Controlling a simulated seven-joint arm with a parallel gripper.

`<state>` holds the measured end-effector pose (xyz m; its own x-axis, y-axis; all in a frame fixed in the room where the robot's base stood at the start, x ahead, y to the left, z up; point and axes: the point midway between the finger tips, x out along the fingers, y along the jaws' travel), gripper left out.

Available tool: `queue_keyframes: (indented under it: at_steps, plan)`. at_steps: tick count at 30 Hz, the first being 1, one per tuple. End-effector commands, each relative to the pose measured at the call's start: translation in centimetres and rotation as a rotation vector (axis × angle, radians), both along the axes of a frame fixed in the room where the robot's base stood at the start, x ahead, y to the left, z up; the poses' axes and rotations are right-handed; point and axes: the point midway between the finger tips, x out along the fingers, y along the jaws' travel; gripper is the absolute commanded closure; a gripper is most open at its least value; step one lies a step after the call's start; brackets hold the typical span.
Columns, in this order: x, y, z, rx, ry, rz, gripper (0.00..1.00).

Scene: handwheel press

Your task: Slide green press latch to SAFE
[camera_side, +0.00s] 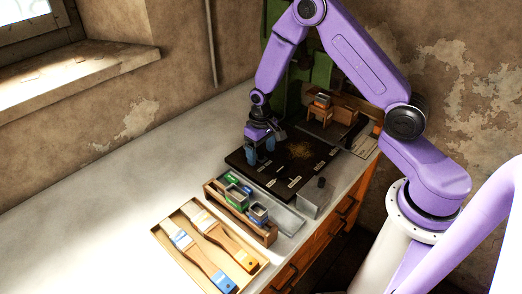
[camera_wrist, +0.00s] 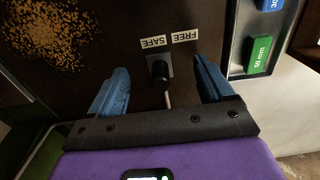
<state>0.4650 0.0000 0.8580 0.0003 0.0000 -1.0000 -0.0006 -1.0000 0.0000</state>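A black latch knob (camera_wrist: 160,72) on a small grey plate shows in the wrist view, with a pale rod running from it toward my gripper. The white SAFE label (camera_wrist: 153,42) and FREE label (camera_wrist: 185,36) sit just beyond it, and the knob lies nearer the SAFE label. My gripper (camera_wrist: 161,88) is open, its two blue fingers on either side of the knob with gaps on both sides. In the side view my gripper (camera_side: 261,151) is low over the left part of the dark base plate (camera_side: 290,172) and hides the latch. Part of the green press (camera_side: 321,70) stands behind my arm.
A wooden tray (camera_side: 211,193) with green and blue blocks stands in front of the plate. Another tray (camera_side: 160,232) holds paintbrushes. A clear box (camera_side: 314,205) is near the bench's right edge. Brown grains (camera_side: 301,150) lie on the plate. The left bench is clear.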

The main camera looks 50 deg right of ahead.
Motion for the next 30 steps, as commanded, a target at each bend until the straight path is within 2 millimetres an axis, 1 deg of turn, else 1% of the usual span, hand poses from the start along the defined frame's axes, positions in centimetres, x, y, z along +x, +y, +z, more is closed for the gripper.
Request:
queue_keyframes:
  at_steps: [5, 8, 24, 27, 30]
  plan:
    - [0.0, 0.0, 0.0, 0.000, 0.000, 0.000, 0.19]
    - [0.1, 0.0, 0.5, 0.000, -0.002, 0.000, 0.19]
    - [0.1, 0.1, 6.9, 0.001, -0.003, 0.001, 0.19]
    - [0.0, 0.0, 7.7, 0.000, -0.002, 0.000, 0.19]
    - [0.0, 0.0, 8.0, 0.000, 0.000, 0.000, 0.19]
